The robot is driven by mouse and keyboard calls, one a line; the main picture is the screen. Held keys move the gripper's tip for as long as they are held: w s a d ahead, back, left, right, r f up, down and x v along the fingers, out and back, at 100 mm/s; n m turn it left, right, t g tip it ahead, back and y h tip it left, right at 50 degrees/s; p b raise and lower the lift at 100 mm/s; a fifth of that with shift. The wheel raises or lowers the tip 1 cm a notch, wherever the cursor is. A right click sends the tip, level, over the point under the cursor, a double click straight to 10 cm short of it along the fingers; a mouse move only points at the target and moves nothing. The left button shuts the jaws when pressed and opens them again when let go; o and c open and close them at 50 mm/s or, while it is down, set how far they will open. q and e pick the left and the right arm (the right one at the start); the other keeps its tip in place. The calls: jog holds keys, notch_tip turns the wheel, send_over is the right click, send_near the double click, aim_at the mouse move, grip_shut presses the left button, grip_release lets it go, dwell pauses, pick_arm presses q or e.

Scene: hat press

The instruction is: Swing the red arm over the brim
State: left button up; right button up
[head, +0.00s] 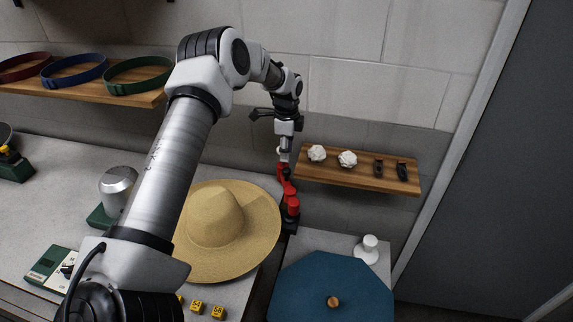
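The straw hat (214,218) sits on the grey worktop, its wide brim spread around the crown. The red arm (289,194) stands nearly upright beside the brim's right edge, rising from a dark base. My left arm reaches from the lower left across the hat's left side. My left gripper (283,124) is above the top of the red arm, near the wall, with dark finger parts. A small pale piece lies between them. I cannot tell whether the fingers grip it. My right gripper is not in view.
A wooden shelf (360,173) with white lumps and dark clips is right of the red arm. A blue board (335,290) and a white knob-shaped item (369,247) are at lower right. Belts lie on another shelf (82,92). Yellow blocks (217,312) stand at the front edge.

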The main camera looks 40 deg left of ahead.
pick_arm(q)
jog(key=shift+r, duration=0.75)
notch_tip(320, 180, up, 12)
dwell(0.3)
